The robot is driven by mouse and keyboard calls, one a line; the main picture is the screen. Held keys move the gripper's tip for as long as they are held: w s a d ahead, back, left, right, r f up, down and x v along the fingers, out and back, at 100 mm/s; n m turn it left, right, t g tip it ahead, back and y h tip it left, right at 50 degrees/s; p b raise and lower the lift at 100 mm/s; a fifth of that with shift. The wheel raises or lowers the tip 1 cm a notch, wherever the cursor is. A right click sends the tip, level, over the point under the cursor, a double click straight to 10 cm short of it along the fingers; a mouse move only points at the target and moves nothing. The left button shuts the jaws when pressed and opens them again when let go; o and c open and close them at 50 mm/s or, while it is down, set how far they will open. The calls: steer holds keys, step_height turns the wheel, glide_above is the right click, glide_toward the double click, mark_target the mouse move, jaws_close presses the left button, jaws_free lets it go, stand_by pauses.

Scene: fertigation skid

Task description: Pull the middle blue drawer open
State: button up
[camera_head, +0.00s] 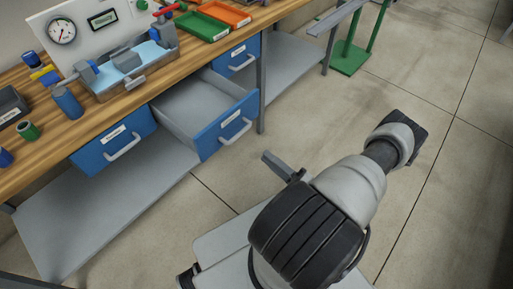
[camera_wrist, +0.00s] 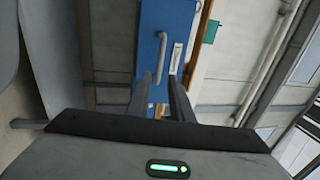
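The middle blue drawer (camera_head: 224,127) stands pulled out from under the workbench, its grey inside showing and empty. Its front has a grey bar handle (camera_head: 235,129) and a white label. In the wrist view a blue drawer front (camera_wrist: 165,20), with a handle (camera_wrist: 162,55) and a label, lies beyond the fingers; it appears to be the same drawer. My gripper (camera_wrist: 160,77) is open, with a gap between its two fingers and nothing seen in it. It appears apart from the handle. In the head view my arm hides most of the gripper.
Left (camera_head: 113,143) and right (camera_head: 240,56) blue drawers are closed. The wooden bench top (camera_head: 25,84) carries a gauge panel (camera_head: 85,32), green (camera_head: 201,26) and orange (camera_head: 224,13) trays. A grey lower shelf (camera_head: 100,222) runs beneath. The floor to the right is mostly clear.

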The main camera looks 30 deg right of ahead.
steer(key=shift+v, duration=1.6)
steer(key=w+a+r+n+g+y, duration=0.1)
steer(key=a+r+n+g, duration=0.55)
steer(key=r+g, duration=0.4)
steer(key=w+a+r+n+g+y, duration=0.1)
steer(key=a+r+n+g+y, duration=0.1)
steer(key=a+r+n+g, duration=0.7)
steer(key=s+a+r+t+h+p, duration=0.1)
steer(key=s+r+t+h+p, duration=0.1)
steer(key=r, duration=1)
steer(key=s+a+r+t+h+p, duration=0.1)
steer(key=r+h+p, duration=0.3)
steer(key=r, duration=0.8)
steer(key=s+a+r+m+t+h+p, duration=0.1)
steer(key=s+r+t+h+p, duration=0.2)
steer(key=r, duration=0.9)
steer(key=p, duration=0.3)
steer(key=shift+s, duration=0.2)
